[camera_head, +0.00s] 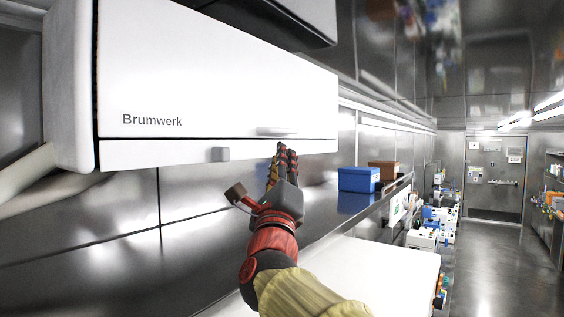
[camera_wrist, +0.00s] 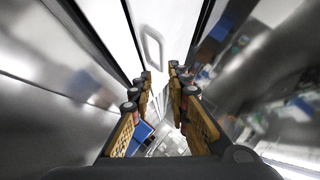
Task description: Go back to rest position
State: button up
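My gripper (camera_head: 282,153) is raised just below the lower edge of a white wall-mounted cabinet marked "Brumwerk" (camera_head: 215,85), near its right-hand handle (camera_head: 277,131). In the wrist view my gripper (camera_wrist: 160,85) has its two fingers apart with nothing between them. The cabinet handle (camera_wrist: 154,46) shows just beyond the fingertips there. I cannot tell whether the fingertips touch the cabinet. The cabinet front looks shut.
A blue box (camera_head: 358,179) and a brown box (camera_head: 384,170) stand on a shelf to the right. A white surface (camera_head: 375,270) lies below my arm. Several bottles and devices line the counter beyond. The aisle floor (camera_head: 490,260) at right is clear.

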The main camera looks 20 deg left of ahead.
jog(key=s+d+f+n+g, duration=0.3)
jog(key=d+f+n+g, duration=0.2)
jog(key=d+f+n, duration=0.6)
jog(key=s+d+f+n+g, duration=0.3)
jog(key=d+f+n+g, duration=0.25)
jog(key=d+f, duration=0.6)
jog(key=s+d+f+n+g+h, duration=0.35)
jog(key=s+d+f, duration=0.45)
jog(key=s+f, duration=0.45)
jog(key=s+d+f+n+g+h, duration=0.3)
jog(key=s+d+f, duration=0.4)
jog(key=s+f, duration=0.55)
notch_tip(320, 180, down, 22)
jog(key=w+g+y+b, duration=0.1)
jog(key=b, duration=1.8)
jog(key=shift+r, duration=0.25)
